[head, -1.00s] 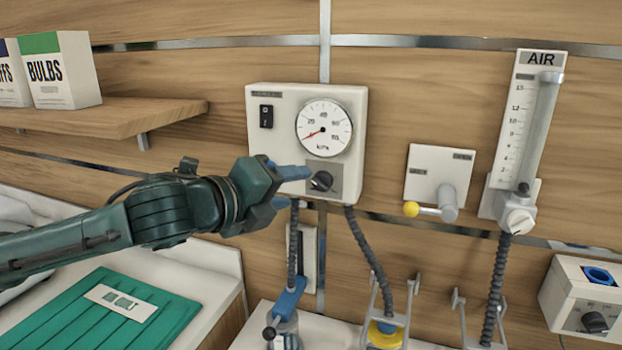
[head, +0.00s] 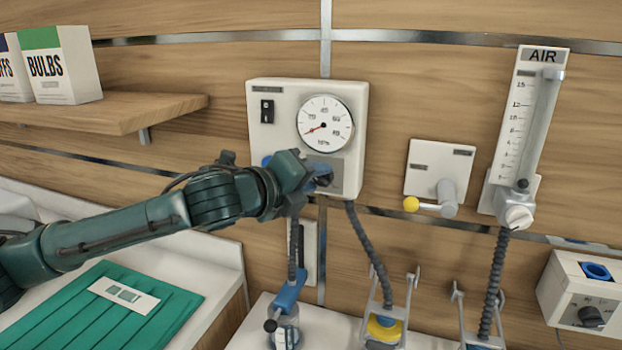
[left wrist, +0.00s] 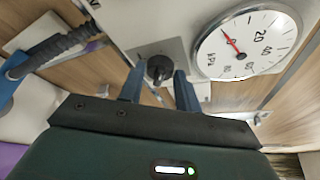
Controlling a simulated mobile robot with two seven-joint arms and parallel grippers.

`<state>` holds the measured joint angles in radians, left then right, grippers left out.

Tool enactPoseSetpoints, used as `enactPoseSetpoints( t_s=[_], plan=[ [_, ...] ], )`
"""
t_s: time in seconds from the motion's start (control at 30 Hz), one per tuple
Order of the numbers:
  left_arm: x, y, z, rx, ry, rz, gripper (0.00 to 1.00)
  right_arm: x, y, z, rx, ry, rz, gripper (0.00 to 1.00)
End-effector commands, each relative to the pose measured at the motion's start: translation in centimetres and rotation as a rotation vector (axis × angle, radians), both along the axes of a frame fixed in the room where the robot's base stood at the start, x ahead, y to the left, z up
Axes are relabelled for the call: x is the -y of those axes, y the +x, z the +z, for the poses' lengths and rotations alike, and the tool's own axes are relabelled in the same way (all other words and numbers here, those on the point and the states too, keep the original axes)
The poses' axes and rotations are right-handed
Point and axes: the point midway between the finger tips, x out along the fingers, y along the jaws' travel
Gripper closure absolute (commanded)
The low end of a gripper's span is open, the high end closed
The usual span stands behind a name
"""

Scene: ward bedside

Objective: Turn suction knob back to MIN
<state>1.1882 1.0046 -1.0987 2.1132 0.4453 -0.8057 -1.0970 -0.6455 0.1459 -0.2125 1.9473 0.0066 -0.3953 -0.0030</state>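The suction unit (head: 350,92) is a white wall box with a round kPa gauge (head: 325,122) and a black switch. The gauge's red needle points to the low end of its scale, and the gauge also shows in the left wrist view (left wrist: 248,45). My right gripper is not in view.
A lever panel (head: 438,165) with a yellow ball and an AIR flowmeter (head: 518,130) are to the right. Dark hoses hang below the unit. A wooden shelf (head: 110,114) with boxes is at left, above a green folded cloth (head: 90,320).

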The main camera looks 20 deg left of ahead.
Motion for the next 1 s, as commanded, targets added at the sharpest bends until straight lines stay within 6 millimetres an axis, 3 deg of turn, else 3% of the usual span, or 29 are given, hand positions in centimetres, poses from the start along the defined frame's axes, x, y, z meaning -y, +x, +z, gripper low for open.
enactPoseSetpoints(
  t_s=[0.3, 0.67, 1.0],
  plan=[
    [0.0, 0.0, 0.0, -0.001, 0.0, 0.001, 0.92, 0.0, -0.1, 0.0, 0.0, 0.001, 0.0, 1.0],
    [-0.1, 0.0, -0.4, -0.005, -0.074, 0.0, 0.92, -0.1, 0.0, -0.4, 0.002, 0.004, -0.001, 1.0],
    [-0.1, 0.0, -1.0, -0.015, -0.339, -0.001, 0.92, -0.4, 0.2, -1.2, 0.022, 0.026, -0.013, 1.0]
  ],
)
